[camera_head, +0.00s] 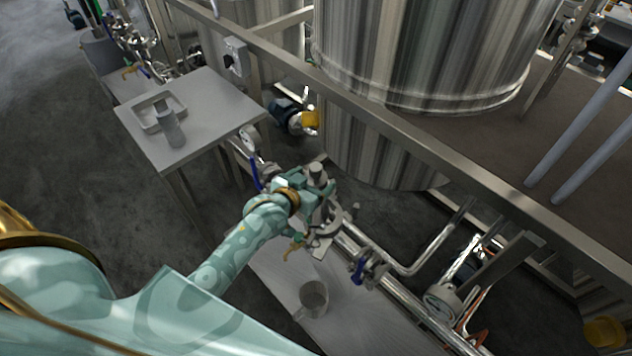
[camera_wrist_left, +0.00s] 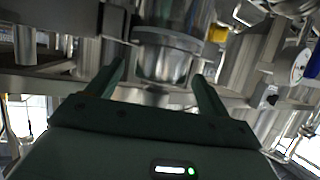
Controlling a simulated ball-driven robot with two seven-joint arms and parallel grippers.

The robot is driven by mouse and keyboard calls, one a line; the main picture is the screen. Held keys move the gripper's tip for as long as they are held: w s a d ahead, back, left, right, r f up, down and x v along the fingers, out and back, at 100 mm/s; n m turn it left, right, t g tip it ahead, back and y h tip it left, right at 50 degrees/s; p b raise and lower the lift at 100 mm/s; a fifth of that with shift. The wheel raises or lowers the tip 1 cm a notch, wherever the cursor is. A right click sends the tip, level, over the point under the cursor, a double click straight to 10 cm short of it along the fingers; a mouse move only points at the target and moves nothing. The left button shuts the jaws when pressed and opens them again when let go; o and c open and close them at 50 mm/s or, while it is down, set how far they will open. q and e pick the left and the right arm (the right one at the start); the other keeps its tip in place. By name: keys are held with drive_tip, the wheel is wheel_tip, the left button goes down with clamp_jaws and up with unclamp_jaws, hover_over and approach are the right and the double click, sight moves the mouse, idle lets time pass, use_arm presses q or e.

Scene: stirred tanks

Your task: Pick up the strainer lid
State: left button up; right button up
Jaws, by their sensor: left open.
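My left gripper (camera_head: 318,184) is at the middle of the head view, above the pipework beside the big tank. A grey cylindrical knob (camera_head: 316,172), which looks like the top of the strainer lid, shows at its fingers. The gripper hides much of the strainer below, and I cannot tell whether the fingers touch it. In the left wrist view the open fingers (camera_wrist_left: 160,82) stand apart, with a shiny rimmed metal cylinder (camera_wrist_left: 165,62) showing beyond and between them. I cannot tell if this is the strainer or a tank part. My right gripper is not in view.
A metal jug (camera_head: 313,298) stands on the low bench (camera_head: 275,262). A steel rail (camera_head: 385,125) crosses before the tank (camera_head: 420,50).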

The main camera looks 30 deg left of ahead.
use_arm(q)
drive_tip(key=shift+x, duration=1.1)
drive_tip(key=shift+s, duration=0.1)
drive_tip(key=shift+c, duration=1)
drive_tip(key=c, duration=1.1)
